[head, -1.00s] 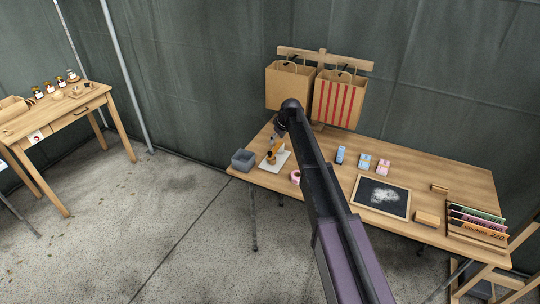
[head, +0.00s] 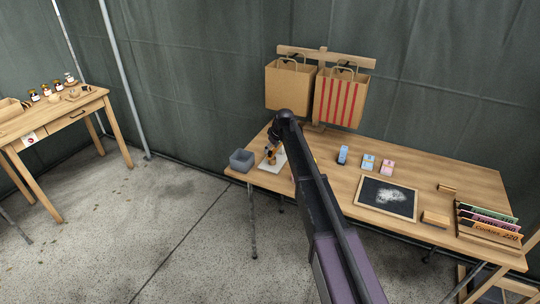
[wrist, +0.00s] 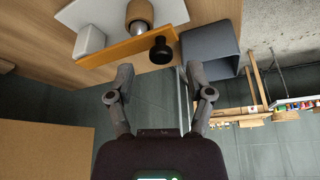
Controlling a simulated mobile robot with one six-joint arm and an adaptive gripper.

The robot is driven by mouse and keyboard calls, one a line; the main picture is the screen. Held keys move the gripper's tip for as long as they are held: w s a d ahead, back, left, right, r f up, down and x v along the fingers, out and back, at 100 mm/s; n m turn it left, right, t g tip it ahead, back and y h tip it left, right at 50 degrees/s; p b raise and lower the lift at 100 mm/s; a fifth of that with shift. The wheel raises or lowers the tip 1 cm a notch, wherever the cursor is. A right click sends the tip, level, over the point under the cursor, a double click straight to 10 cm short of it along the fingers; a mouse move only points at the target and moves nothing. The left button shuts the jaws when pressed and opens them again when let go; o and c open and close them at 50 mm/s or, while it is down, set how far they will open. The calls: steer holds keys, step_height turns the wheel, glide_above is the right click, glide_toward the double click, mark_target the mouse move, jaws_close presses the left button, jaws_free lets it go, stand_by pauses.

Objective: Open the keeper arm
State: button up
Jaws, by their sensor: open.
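An orange bar with a black round knob, which looks like the keeper arm, lies across a white base in the wrist view: the bar (wrist: 130,47), the knob (wrist: 160,50), the base (wrist: 92,14). A wooden cylinder (wrist: 140,12) with a metal end stands beside the bar, and a white block (wrist: 89,39) touches or nearly touches it. My gripper (wrist: 160,74) is open and empty, its fingertips apart just short of the knob. In the head view the orange device (head: 270,157) on its white base (head: 279,163) is partly hidden by my gripper.
A grey bin (wrist: 209,50) stands close beside the knob. On the table (head: 330,172) are a slate (head: 386,197), small blue and pink packets, and a card rack (head: 488,226). Paper bags (head: 341,98) hang behind. Another table (head: 60,117) stands at the left.

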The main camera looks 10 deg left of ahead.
steer(key=shift+b+x, duration=0.6)
steer(key=shift+x, duration=0.3)
steer(key=shift+a, duration=0.1)
jaws_close()
